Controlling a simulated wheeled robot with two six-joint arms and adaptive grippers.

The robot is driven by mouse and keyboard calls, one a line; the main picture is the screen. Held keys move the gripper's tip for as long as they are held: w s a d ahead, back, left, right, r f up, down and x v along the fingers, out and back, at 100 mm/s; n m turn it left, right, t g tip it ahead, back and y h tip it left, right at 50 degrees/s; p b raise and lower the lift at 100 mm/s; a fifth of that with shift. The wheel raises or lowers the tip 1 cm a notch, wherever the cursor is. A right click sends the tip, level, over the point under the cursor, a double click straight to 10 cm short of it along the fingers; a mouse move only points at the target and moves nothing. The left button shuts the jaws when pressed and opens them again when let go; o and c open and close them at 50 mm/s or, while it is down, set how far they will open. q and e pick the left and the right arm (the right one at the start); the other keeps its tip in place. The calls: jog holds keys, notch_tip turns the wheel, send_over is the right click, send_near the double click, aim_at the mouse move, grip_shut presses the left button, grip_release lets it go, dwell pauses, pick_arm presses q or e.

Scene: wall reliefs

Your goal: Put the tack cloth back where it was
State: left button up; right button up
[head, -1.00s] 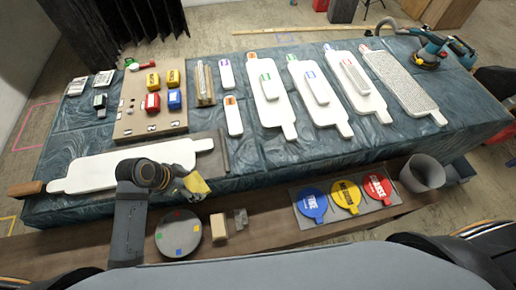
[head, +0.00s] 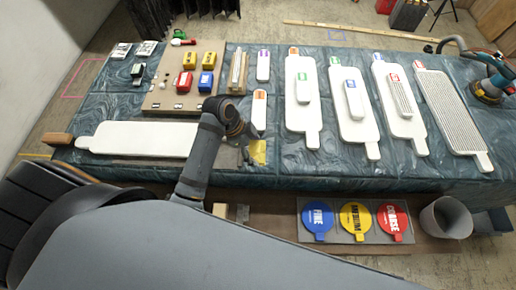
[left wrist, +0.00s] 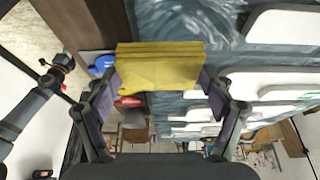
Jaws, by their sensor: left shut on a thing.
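The tack cloth is a folded yellow cloth (head: 257,153). It shows in the head view by the front edge of the draped table, and in the left wrist view (left wrist: 160,68) between the finger pads. My left gripper (left wrist: 160,88) is shut on it, with one finger at each side. In the head view my left gripper (head: 249,140) is partly hidden by its own wrist. I cannot tell whether the cloth touches the table. My right gripper is not visible in the head view; I cannot make it out in the left wrist view.
Below the front edge, a ledge holds a tan block (head: 220,209), a mat with blue (head: 317,219), yellow (head: 356,220) and red (head: 393,220) discs, and a grey bin (head: 446,218). A white panel (head: 140,139) and a pegboard (head: 157,115) are left of my gripper.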

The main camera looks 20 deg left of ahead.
aim_at(257, 147)
pick_arm(q)
jog(key=w+f, duration=0.1)
jog(key=f, duration=0.1)
jog(key=w+f, duration=0.2)
jog(key=shift+w+a+f, duration=0.15)
jog(key=shift+f, duration=0.1)
jog(key=shift+w+f+p, duration=0.15)
jog(key=shift+f+p, duration=0.35)
jog(key=shift+f, duration=1.25)
jog(key=shift+f, duration=0.15)
jog(key=o, duration=0.9)
jog(key=v, duration=1.2)
jog(key=shift+b, duration=0.3)
